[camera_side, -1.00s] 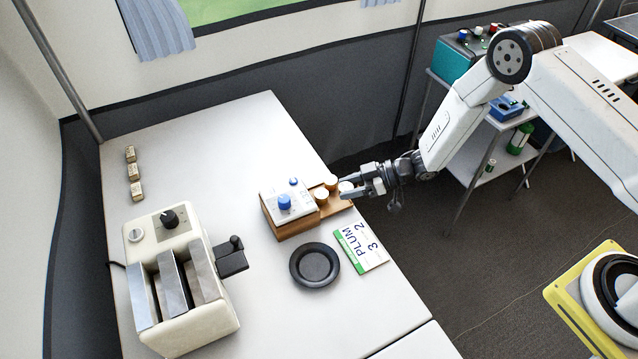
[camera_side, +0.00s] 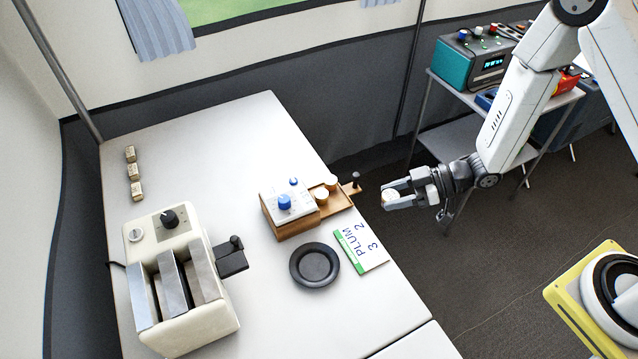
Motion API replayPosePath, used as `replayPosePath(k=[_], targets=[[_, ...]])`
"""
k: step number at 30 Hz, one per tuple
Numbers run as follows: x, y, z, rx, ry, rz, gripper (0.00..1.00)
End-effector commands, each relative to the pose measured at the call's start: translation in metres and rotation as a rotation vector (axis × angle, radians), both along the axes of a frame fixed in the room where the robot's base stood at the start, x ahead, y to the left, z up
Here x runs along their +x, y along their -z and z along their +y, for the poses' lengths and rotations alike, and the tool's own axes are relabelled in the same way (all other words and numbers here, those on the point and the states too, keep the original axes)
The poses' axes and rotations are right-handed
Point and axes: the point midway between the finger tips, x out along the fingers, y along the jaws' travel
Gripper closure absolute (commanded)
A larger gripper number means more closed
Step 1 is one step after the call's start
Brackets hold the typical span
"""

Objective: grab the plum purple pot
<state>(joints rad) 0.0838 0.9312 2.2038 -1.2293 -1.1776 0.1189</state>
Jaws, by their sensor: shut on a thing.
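My gripper (camera_side: 389,197) is to the right of the table edge, clear of the wooden drawer. It is shut on a small pale round pot (camera_side: 393,195), mostly hidden between the fingers; no purple shows on it. The wooden drawer (camera_side: 343,201) sticks out to the right from a small box with a white top. Two small pots with pale tops stand in the drawer, one in front (camera_side: 320,196) and one behind (camera_side: 331,182). A card (camera_side: 362,249) reading "PLUM", "3" and "2" lies on the table in front of the drawer.
A round black plate (camera_side: 315,265) lies on the table in front of the box (camera_side: 288,208) with blue knobs. A cream toaster (camera_side: 180,290) stands at the left. Small labelled blocks (camera_side: 134,172) lie at the back left. The front right of the table is clear.

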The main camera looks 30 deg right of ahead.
Motion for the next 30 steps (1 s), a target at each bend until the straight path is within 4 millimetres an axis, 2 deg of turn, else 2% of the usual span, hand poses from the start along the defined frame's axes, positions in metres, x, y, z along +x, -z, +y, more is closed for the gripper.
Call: replayPosePath(k=[10,25,30], targets=[[-0.0091,-0.0045,-0.0025,0.001,0.001,-0.001,1.00],[-0.0085,-0.0045,-0.0024,0.001,0.002,0.000,1.00],[-0.0025,-0.0069,-0.0044,0.000,0.032,-0.001,1.00]])
